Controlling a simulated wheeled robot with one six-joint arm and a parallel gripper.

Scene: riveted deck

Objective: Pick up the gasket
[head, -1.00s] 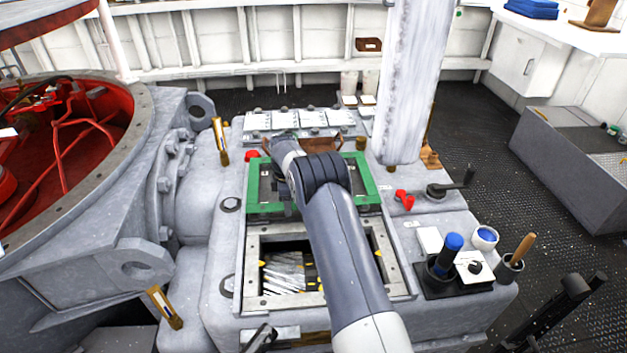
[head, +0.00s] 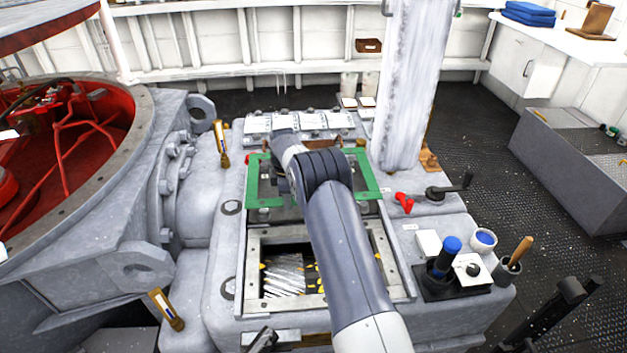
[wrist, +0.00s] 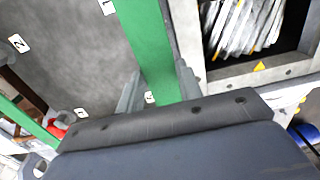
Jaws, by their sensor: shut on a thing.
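The gasket (head: 253,185) is a flat green rectangular frame, seen in the head view over the middle of the grey machine housing. Its front side and part of its middle are hidden behind my arm. In the wrist view one green bar of the gasket (wrist: 146,45) runs between the two fingers of my gripper (wrist: 158,88). My gripper is shut on that bar. The gasket looks slightly raised above the housing, but the gap under it is hard to judge.
An open rectangular hatch (head: 253,270) with metal parts inside lies in front of the gasket. A red handle (head: 404,202) and a crank (head: 440,192) stand to its right, near a pale column (head: 405,80). A blue-topped tool (head: 447,257) stands in a holder further right.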

